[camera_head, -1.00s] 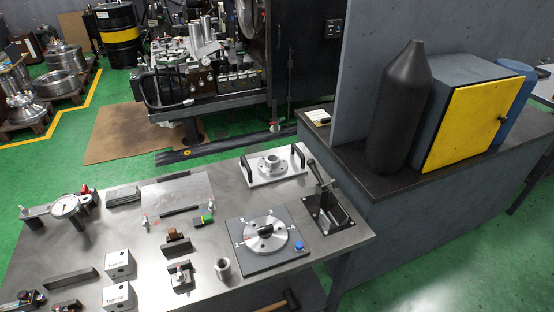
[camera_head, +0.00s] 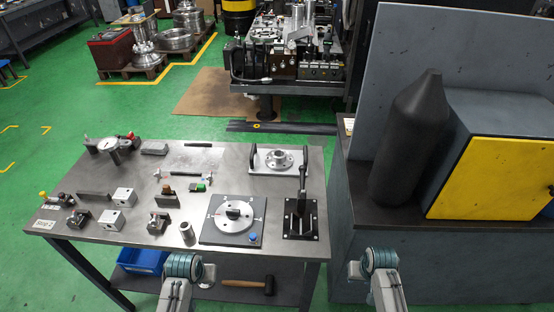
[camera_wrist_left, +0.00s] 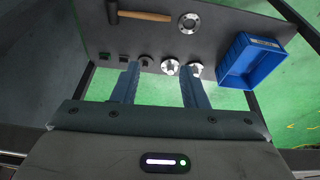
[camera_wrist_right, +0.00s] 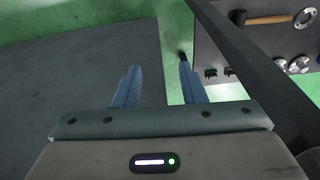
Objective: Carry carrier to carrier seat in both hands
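The carrier (camera_head: 262,170) is a pale plate with a round metal flange in its middle and a black handle at each end. It lies at the back right of the steel table. I cannot pick out the carrier seat for certain in these frames. My left gripper (camera_wrist_left: 159,68) is open and empty, low in front of the table, with the lower shelf ahead of it. My right gripper (camera_wrist_right: 159,67) is open and empty, right of the table's front corner. Both arms show at the bottom of the head view, well short of the carrier; their fingertips are not clear there.
A black lever unit (camera_head: 301,218) and a dial plate (camera_head: 230,236) stand in front of the carrier. Blocks and a gauge (camera_head: 110,146) fill the left side. A grey cabinet with a black cylinder (camera_head: 405,140) stands right. A hammer (camera_head: 247,285) lies on the lower shelf.

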